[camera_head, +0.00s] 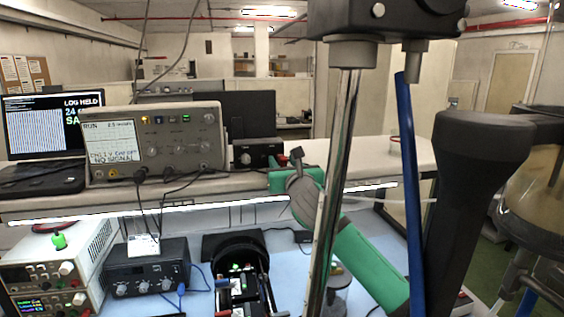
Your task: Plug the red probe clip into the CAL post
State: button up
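The oscilloscope (157,145) stands on the raised shelf at left, its screen reading CH1 1V, CAL OFF and NO SIGNAL. Dark leads (152,212) hang from its front to a white card (144,246) by a black instrument box (148,272). I cannot make out the red probe clip or the CAL post for certain. A green and grey jointed arm (355,255), apparently mine, reaches from the lower right to the shelf edge right of the oscilloscope. Its fingers cannot be made out, nor whether they hold anything.
Stacked power supplies (62,262) stand lower left. A black cradle-like device (237,258) with green lights sits on the blue bench mat. The shelf right of the arm looks mostly clear. A chrome rod hides part of the view.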

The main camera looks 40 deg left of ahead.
aim_at(285, 164)
jog(key=shift+c, duration=0.5)
grip_shut()
jog(key=shift+d, duration=0.15)
jog(key=shift+v, duration=2.9)
jog(key=shift+s, duration=0.1)
jog(key=shift+x, duration=1.6)
jog(key=shift+d, duration=0.1)
